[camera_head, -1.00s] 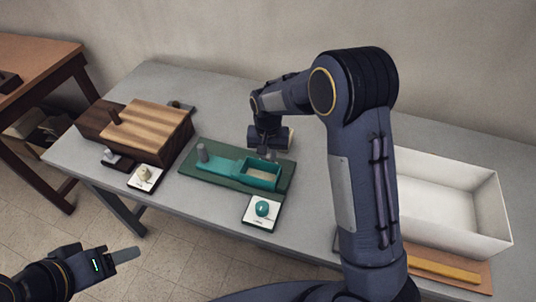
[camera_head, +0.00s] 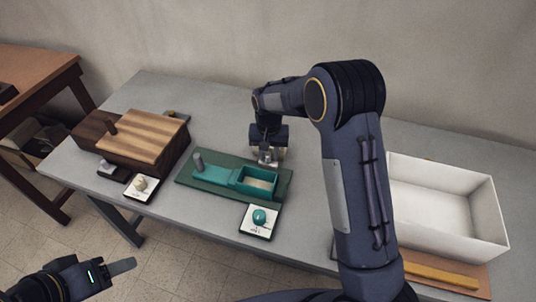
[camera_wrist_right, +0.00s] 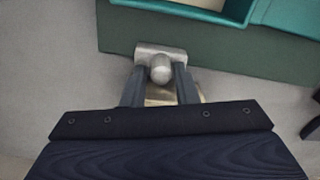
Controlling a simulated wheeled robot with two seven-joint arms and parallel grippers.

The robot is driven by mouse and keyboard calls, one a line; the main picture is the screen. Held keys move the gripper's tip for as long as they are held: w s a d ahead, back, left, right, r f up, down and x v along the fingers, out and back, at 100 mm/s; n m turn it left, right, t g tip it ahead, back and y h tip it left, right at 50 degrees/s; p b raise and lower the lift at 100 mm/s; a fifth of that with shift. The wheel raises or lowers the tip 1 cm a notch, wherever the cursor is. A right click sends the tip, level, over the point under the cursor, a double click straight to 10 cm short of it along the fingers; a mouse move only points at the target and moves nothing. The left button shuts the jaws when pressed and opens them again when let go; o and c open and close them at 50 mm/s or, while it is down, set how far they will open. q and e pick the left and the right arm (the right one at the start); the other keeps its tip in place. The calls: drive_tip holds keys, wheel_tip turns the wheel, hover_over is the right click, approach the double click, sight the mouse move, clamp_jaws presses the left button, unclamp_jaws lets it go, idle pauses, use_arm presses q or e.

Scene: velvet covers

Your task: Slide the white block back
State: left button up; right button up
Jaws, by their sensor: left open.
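A pale grey-white metallic block (camera_wrist_right: 146,50) with a round knob (camera_wrist_right: 160,68) sits against the back edge of the green base (camera_wrist_right: 190,52) in the right wrist view. In the head view the pale block (camera_head: 267,155) is small and partly covered by my right gripper (camera_head: 268,152). My right gripper's fingers (camera_wrist_right: 160,84) stand on both sides of the knob; whether they press on it is unclear. A brass-coloured piece (camera_wrist_right: 160,100) shows between the fingers. My left gripper (camera_head: 122,267) is open and empty, low at the left, away from the table.
A teal open box with a sliding lid (camera_head: 212,173) lies on the green base. A dial (camera_head: 259,217) stands in front. A wooden box (camera_head: 140,140) with its own dial (camera_head: 141,184) is at left, a white bin (camera_head: 440,205) at right. My right arm hides some table.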

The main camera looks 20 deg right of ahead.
sight(269, 153)
drive_tip(key=shift+r, duration=3.9)
drive_tip(key=s+d+r+t+y, duration=0.1)
drive_tip(key=s+d+r+y, duration=0.15)
drive_tip(key=s+r, duration=0.35)
drive_tip(key=s+d+r+t+y, duration=0.1)
drive_tip(key=s+d+r, duration=0.25)
drive_tip(key=s, duration=0.55)
drive_tip(key=s+a+f+n+t, duration=0.1)
drive_tip(key=s+a+n+t, duration=0.1)
drive_tip(key=s, duration=1.4)
drive_tip(key=shift+s+a+f+t, duration=0.15)
drive_tip(key=shift+s+a+t, duration=0.2)
drive_tip(key=shift+t, duration=0.45)
